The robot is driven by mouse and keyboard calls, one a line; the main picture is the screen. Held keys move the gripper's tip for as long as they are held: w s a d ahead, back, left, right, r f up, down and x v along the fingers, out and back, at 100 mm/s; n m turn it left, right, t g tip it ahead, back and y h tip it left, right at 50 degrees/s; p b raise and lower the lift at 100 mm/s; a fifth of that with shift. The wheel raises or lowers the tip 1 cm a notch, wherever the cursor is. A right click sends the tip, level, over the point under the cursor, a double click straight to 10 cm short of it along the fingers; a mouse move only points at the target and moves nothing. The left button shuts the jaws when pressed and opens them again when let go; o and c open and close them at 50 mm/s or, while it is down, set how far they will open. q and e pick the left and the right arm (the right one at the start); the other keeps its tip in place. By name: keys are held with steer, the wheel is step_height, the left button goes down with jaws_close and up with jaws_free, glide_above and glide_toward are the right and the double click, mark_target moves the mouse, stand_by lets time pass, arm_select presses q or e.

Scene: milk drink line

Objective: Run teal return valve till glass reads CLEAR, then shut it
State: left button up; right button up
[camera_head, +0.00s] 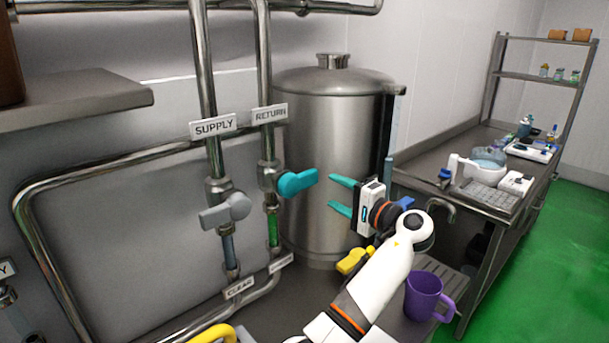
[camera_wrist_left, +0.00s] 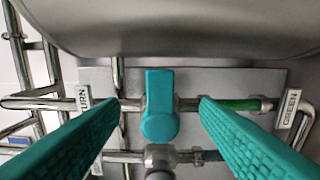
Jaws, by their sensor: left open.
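The teal return valve handle (camera_head: 297,182) sits on the right-hand pipe under the RETURN plate (camera_head: 270,113) and points sideways, across the pipe. Below it the return sight glass (camera_head: 273,228) shows green; the plate beside it (camera_wrist_left: 291,108) appears to read GREEN in the left wrist view. My left gripper (camera_head: 336,195) is open, its teal fingers right of the handle and apart from it. In the left wrist view the handle (camera_wrist_left: 160,105) stands between the fingers, with a gap on both sides. My right gripper is not in view.
The grey supply handle (camera_head: 226,211) is left of the return valve, above a bluish glass (camera_head: 229,250) and a CLEAR plate (camera_head: 240,287). A steel tank (camera_head: 330,110) stands close behind. A purple mug (camera_head: 422,295) and yellow object (camera_head: 355,260) are near my arm.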

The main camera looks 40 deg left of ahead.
mark_target(311, 180)
arm_select(q)
steer(key=a+p, duration=0.1)
steer(key=a, duration=0.1)
steer(key=a+p, duration=0.1)
steer(key=a, duration=0.2)
steer(key=shift+w+a+r, duration=0.15)
steer(key=shift+a+r, duration=0.05)
steer(key=shift+a, duration=0.05)
steer(key=a, duration=0.2)
steer(key=a+p, duration=0.1)
steer(key=a, duration=0.1)
steer(key=shift+w+f, duration=0.15)
steer(key=shift+w, duration=0.05)
steer(key=shift+a, duration=0.35)
steer(key=shift+a+f, duration=0.1)
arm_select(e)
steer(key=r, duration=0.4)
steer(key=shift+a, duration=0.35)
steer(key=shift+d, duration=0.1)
